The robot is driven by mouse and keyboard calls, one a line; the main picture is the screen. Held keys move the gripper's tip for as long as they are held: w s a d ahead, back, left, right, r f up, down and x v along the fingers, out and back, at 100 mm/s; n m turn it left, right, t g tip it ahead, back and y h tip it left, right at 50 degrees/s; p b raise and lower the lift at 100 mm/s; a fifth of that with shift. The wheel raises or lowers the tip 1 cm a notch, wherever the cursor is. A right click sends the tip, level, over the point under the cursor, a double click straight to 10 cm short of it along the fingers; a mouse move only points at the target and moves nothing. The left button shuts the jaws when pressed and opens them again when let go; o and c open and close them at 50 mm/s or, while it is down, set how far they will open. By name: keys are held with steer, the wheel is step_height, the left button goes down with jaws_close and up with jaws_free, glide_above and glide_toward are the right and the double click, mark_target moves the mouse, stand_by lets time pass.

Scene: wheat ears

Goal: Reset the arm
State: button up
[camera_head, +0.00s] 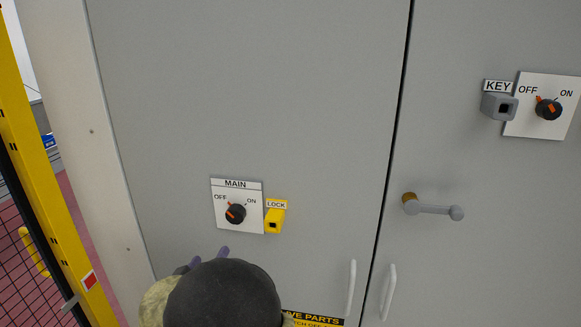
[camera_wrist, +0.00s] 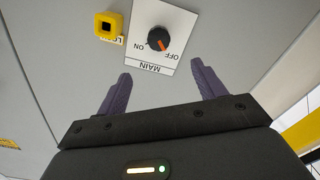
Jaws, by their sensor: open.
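My gripper (camera_wrist: 160,88) is open and empty in the wrist view, its two purple fingers spread wide apart. In the head view my gripper (camera_head: 208,259) shows only as purple fingertips behind my dark rounded arm end, just below the MAIN switch (camera_head: 235,213). The MAIN switch also shows in the wrist view (camera_wrist: 158,40), upside down, ahead of and between the fingers with no contact visible. Its orange mark points toward OFF. My arm hides the lower part of the cabinet's left door in the head view.
A yellow LOCK block (camera_head: 274,221) sits right of the MAIN switch. A KEY block (camera_head: 499,106) and a second OFF/ON switch (camera_head: 547,109) are on the right door. A lever handle (camera_head: 433,207) and pale door handles (camera_head: 351,289) stick out. A yellow fence post (camera_head: 45,170) stands left.

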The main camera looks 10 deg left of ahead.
steer(key=w+d+g+y, duration=0.3)
steer(key=w+d, duration=0.4)
steer(key=d, duration=0.2)
steer(key=d+f+m+g, duration=0.1)
steer(key=d+f+g, duration=0.2)
steer(key=d, duration=0.7)
steer(key=s+d+f+m+g+h, duration=0.1)
steer(key=s+d+f+m+g, duration=0.1)
steer(key=s+d, duration=0.8)
steer(key=s+d+f+m+g+h, duration=0.1)
steer(key=s+d+f+m+g, duration=0.1)
steer(key=s+d+f+g, duration=0.2)
steer(key=s+d+g, duration=0.3)
steer(key=s+d, duration=0.3)
steer(key=d, duration=0.1)
steer(key=shift+d, duration=0.2)
